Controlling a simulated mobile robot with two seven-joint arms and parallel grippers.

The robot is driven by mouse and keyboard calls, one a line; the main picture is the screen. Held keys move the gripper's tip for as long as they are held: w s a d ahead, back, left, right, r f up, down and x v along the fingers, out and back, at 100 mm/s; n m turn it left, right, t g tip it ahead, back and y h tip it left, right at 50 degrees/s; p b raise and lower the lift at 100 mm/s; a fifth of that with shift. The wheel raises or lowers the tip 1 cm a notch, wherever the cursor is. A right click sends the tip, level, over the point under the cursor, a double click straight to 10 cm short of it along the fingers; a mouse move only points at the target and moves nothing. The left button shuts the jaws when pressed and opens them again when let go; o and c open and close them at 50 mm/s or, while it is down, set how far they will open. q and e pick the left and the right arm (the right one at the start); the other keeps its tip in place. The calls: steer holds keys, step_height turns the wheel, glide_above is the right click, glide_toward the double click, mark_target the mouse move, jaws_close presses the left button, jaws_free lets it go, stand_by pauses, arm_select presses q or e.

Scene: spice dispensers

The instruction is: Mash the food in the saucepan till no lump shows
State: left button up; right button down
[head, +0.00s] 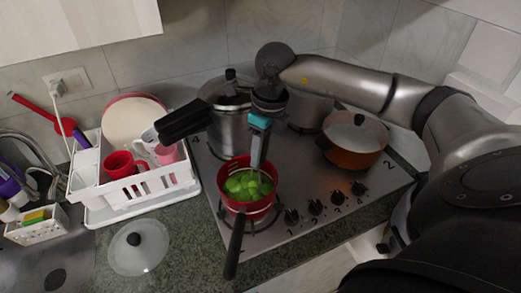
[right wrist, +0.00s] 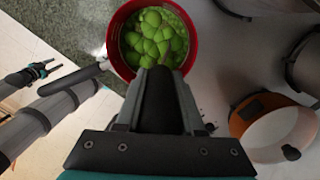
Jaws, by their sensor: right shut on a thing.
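The red saucepan (head: 247,207) stands on the front left of the hob with its black handle toward the front. Bright green food (head: 241,186) lies in it in several distinct round lumps, also clear in the right wrist view (right wrist: 153,35). My right gripper (head: 258,158) points down over the saucepan, shut on what seems to be a masher, mostly hidden by the fingers. Whether its head touches the food I cannot tell. My left gripper (right wrist: 28,73) shows only in the right wrist view, apart from the saucepan and too small to judge.
An orange pot (head: 352,150) stands at the right of the hob, and a pressure cooker (head: 227,125) stands behind the saucepan. A white dish rack (head: 140,193) with cups is at the left. A glass lid (head: 138,247) lies on the counter.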

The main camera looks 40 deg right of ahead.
steer(key=shift+r+p, duration=1.7)
steer(key=shift+r, duration=0.75)
steer(key=shift+f, duration=0.1)
steer(key=a, duration=0.3)
steer(key=shift+w+a, duration=0.15)
steer(key=shift+w, duration=0.25)
steer(key=shift+f, duration=0.1)
step_height(320, 180, down, 4)
steer(key=b, duration=0.4)
steer(key=shift+f, duration=0.25)
steer(key=shift+r, duration=0.15)
